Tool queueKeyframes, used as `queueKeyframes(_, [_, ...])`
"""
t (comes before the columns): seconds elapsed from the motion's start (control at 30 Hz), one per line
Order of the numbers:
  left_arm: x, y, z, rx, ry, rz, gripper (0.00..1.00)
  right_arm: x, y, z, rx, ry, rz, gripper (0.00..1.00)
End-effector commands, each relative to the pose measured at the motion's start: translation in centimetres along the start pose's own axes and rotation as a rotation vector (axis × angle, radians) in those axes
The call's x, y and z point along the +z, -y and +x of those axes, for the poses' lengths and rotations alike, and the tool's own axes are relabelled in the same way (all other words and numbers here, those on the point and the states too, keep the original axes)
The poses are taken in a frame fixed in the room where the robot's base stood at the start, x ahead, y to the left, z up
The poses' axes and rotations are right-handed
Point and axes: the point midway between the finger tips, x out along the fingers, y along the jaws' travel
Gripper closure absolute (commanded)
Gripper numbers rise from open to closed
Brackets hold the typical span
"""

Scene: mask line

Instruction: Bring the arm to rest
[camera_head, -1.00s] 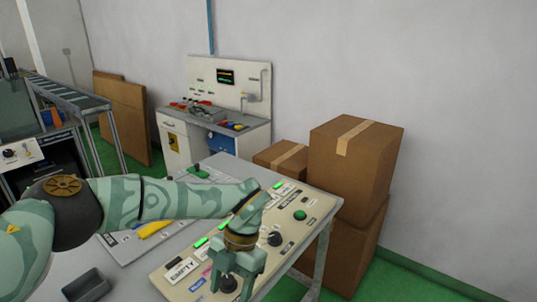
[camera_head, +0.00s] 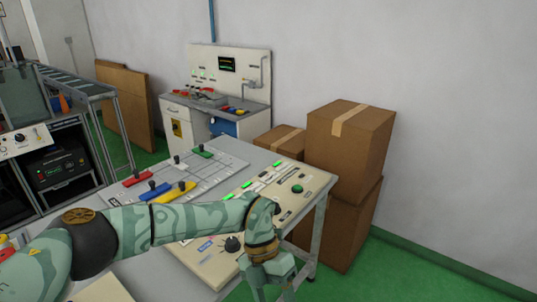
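My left arm comes in from the left and reaches across the table to the control panel (camera_head: 215,268). My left gripper (camera_head: 270,288) hangs down at the panel's near right edge, at the bottom of the picture. Its fingers look spread with nothing seen between them, though the tips are cut off or hard to see. A black knob (camera_head: 232,244) on the panel is just left of the gripper, apart from it. A green button (camera_head: 297,188) is at the panel's far right. My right gripper is not in view.
Red (camera_head: 138,178), yellow (camera_head: 176,193), blue and green handled pieces lie on a gridded board behind my arm. Cardboard boxes (camera_head: 345,150) are stacked right of the table. A workbench (camera_head: 215,110) stands at the back. Floor at lower right is clear.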

Motion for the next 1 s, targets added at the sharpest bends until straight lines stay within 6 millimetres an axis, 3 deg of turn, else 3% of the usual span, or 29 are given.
queueKeyframes(0.1, [1.7, 3.4, 2.6, -0.248, 0.067, -0.016, 0.41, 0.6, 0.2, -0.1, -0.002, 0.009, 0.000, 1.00])
queueKeyframes(0.2, [3.6, 6.1, 3.9, -0.498, 0.155, -0.079, 0.41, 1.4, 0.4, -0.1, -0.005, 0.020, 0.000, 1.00])
queueKeyframes(0.33, [7.0, 7.2, 5.0, -0.901, 0.325, -0.306, 0.41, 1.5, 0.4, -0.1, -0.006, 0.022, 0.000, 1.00])
queueKeyframes(0.37, [8.0, 6.4, 5.3, -1.003, 0.376, -0.400, 0.41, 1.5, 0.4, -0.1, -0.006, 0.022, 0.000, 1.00])
queueKeyframes(0.43, [9.8, 2.5, 7.0, -1.221, 0.506, -0.684, 0.41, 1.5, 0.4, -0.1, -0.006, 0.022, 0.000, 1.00])
queueKeyframes(0.53, [9.8, -5.5, 11.6, -1.396, 0.658, -1.121, 0.41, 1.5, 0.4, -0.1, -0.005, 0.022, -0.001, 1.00])
queueKeyframes(0.6, [8.1, -10.2, 15.6, -1.435, 0.724, -1.379, 0.41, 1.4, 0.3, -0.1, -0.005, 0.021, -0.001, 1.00])
queueKeyframes(0.67, [6.0, -13.8, 19.2, -1.441, 0.765, -1.585, 0.41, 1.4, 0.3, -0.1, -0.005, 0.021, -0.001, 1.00])
queueKeyframes(0.8, [-0.9, -20.1, 28.1, -1.378, 0.826, -2.030, 0.41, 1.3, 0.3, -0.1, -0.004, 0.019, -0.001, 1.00])
queueKeyframes(0.87, [-4.5, -22.0, 31.9, -1.325, 0.839, -2.206, 0.41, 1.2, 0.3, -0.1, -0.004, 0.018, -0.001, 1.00])
queueKeyframes(1.0, [-14.2, -24.5, 40.1, -1.152, 0.841, -2.594, 0.41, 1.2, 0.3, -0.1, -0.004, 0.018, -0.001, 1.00])
